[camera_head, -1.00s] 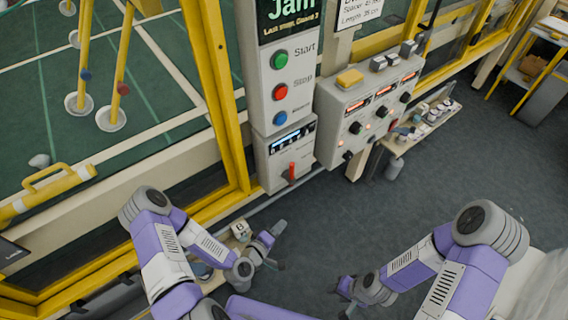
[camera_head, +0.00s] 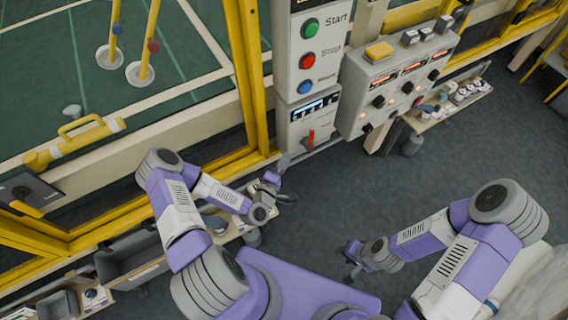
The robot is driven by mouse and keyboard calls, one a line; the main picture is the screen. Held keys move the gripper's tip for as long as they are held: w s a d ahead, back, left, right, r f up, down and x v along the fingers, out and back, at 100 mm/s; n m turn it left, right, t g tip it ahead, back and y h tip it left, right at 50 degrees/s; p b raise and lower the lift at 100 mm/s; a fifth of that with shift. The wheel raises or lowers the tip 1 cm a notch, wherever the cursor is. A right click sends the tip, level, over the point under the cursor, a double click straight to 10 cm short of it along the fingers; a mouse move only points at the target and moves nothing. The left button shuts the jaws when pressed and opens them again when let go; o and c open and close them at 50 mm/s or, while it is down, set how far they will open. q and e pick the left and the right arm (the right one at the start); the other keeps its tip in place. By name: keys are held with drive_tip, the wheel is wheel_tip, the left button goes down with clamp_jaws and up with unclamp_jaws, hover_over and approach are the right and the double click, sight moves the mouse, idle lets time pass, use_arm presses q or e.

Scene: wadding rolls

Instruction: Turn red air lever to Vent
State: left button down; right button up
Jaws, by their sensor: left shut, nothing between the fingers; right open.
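The red air lever (camera_head: 311,138) points upright on the front of a small grey box (camera_head: 296,128) with a dark display, under the button panel. The label text around the lever is too small to read. My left gripper (camera_head: 290,198) is shut and empty, below and a little left of the lever, apart from it. My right gripper (camera_head: 349,279) is open and empty, low over the floor, well below the lever. No gripper touches the lever.
Green, red and blue buttons (camera_head: 307,62) sit above the lever box. A grey control box (camera_head: 394,85) with dark knobs stands to its right. A shelf with small parts (camera_head: 463,96) is further right. A yellow-framed fence (camera_head: 249,75) is at left. Grey floor (camera_head: 400,180) is clear.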

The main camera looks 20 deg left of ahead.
sight(311, 142)
use_arm(q)
drive_tip(key=w+d, duration=0.3)
drive_tip(key=w, duration=0.5)
drive_tip(key=shift+w+d, duration=0.2)
drive_tip(key=shift+d, duration=0.05)
